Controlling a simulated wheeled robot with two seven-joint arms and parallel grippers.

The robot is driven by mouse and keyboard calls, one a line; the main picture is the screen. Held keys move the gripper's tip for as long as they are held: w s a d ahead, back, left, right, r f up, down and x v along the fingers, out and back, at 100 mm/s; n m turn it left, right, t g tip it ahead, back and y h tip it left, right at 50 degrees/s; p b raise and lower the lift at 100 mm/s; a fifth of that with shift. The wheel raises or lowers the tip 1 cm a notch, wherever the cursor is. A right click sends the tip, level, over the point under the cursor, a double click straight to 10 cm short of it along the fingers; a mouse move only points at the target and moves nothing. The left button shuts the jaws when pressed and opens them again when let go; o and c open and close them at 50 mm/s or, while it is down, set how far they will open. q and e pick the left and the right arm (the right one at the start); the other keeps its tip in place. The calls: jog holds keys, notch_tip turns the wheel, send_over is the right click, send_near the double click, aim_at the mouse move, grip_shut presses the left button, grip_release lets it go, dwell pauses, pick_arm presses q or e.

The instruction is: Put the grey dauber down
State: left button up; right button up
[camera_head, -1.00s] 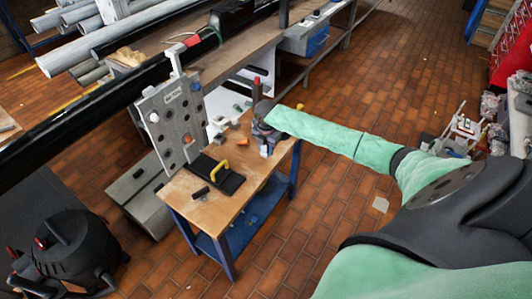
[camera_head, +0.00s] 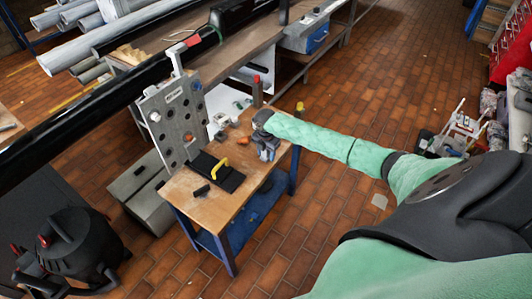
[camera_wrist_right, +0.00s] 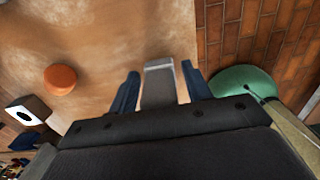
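My right gripper (camera_head: 267,152) is low over the right back part of the wooden table (camera_head: 200,207), at the end of the green-sleeved arm. In the right wrist view its two blue fingers (camera_wrist_right: 160,84) stand either side of a grey block-like piece, which looks like the grey dauber (camera_wrist_right: 158,85). Narrow gaps show between the piece and the fingers, so the gripper looks slightly open. The dauber's lower end and its contact with the table are hidden. My left gripper is out of view.
An orange round cap (camera_wrist_right: 60,79) lies on the tabletop, with a white block (camera_wrist_right: 28,111) beyond it. A green round object (camera_wrist_right: 243,88) is close by the right finger. An upright grey plate with holes (camera_head: 176,122) and a black tray with yellow handle (camera_head: 217,172) occupy the table's left side.

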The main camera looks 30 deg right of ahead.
jog(key=shift+r, duration=0.15)
jog(key=shift+r, duration=0.2)
pick_arm(q)
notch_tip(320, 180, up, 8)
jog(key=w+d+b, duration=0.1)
jog(key=b, duration=0.2)
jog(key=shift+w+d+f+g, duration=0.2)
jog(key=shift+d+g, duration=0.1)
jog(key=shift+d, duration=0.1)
pick_arm(e)
notch_tip(320, 180, up, 12)
jog(key=shift+f, duration=0.15)
jog(key=shift+a, duration=0.1)
